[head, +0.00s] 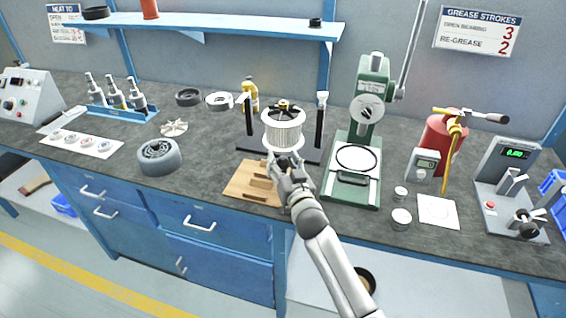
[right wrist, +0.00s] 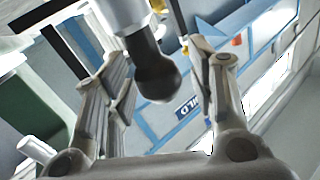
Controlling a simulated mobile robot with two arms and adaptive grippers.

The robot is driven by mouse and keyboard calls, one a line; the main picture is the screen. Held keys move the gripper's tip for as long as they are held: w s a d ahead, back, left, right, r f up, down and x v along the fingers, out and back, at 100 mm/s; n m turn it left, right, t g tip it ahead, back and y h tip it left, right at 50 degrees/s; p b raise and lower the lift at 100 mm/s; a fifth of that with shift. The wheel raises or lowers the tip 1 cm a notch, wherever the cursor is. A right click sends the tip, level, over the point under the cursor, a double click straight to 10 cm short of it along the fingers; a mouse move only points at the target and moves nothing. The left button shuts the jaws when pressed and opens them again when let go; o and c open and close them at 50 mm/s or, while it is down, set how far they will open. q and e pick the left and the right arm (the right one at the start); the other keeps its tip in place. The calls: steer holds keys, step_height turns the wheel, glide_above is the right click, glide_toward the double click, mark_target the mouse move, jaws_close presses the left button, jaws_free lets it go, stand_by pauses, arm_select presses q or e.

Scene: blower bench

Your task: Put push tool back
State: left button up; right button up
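My right gripper (head: 282,163) is in front of a white ribbed drum (head: 283,130) on a stand with dark uprights, above the right side of a wooden block (head: 247,184). In the right wrist view its fingers (right wrist: 160,85) are spread. A dark round-ended handle (right wrist: 157,75) with a pale collar (right wrist: 122,12) lies between them, with gaps visible on both sides. It may be the push tool; I cannot tell for sure, and the head view does not show it clearly. My left gripper is not in view.
A green press (head: 369,110) stands right of the drum, with a red canister (head: 443,138) and a gauge (head: 424,164) beyond. A grey ring-shaped part (head: 158,157) and white fan wheel (head: 174,128) lie left. A blue shelf (head: 230,24) overhangs the back. Bench between ring and block is clear.

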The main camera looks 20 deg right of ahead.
steer(key=shift+r, duration=0.1)
steer(key=shift+r, duration=0.15)
steer(key=s, duration=1.2)
